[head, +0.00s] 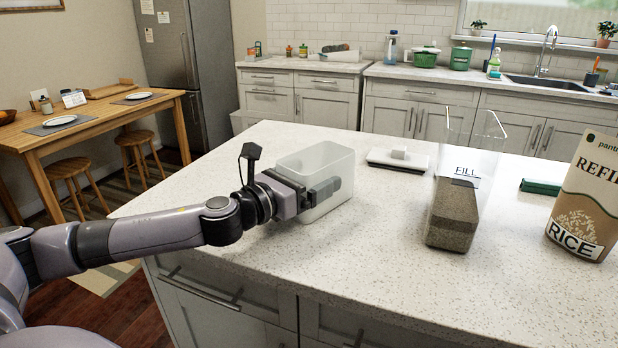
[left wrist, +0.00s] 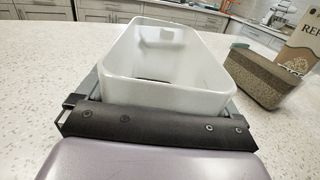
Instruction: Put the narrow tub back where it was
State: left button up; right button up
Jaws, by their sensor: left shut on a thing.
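The narrow tub (head: 318,164) is a white, open-topped, rectangular tub at the left part of the speckled island counter. It stands upright and looks empty, apart from a dark patch inside. In the head view it appears to rest on the counter; I cannot tell if there is a small gap beneath it. My left gripper (head: 322,192) is shut on it from its near side. In the left wrist view the tub (left wrist: 168,92) fills the space in front of my left gripper (left wrist: 152,122), with the fingers along its sides. My right gripper is not in view.
A clear container labelled FILL (head: 462,190) with brown grains stands right of the tub. A white lid-like piece (head: 398,160) lies behind. A rice refill bag (head: 585,195) and a green block (head: 540,187) are at the right. The counter's front middle (head: 370,250) is clear.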

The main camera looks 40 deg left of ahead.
pick_arm(q)
jog(key=o, duration=0.9)
jog(key=shift+r, duration=0.15)
jog(key=shift+s+a+f+b, duration=0.15)
jog(key=shift+s+b, duration=0.25)
jog(key=shift+s, duration=0.55)
jog(key=shift+s+a+f+b, duration=0.1)
jog(key=shift+s+a+b, duration=0.25)
jog(key=shift+s, duration=0.9)
jog(key=shift+s+r+b, duration=0.1)
jog(key=shift+s+b, duration=0.7)
jog(key=shift+s, duration=0.1)
jog(key=shift+s+a+b, duration=0.2)
jog(key=shift+s+b, duration=0.1)
jog(key=shift+s, duration=0.35)
jog(key=shift+s+b, duration=0.3)
jog(key=shift+s, duration=0.45)
jog(key=shift+s+r, duration=0.2)
jog(key=shift+s, duration=0.1)
jog(key=shift+s+a, duration=0.2)
jog(key=shift+s, duration=0.9)
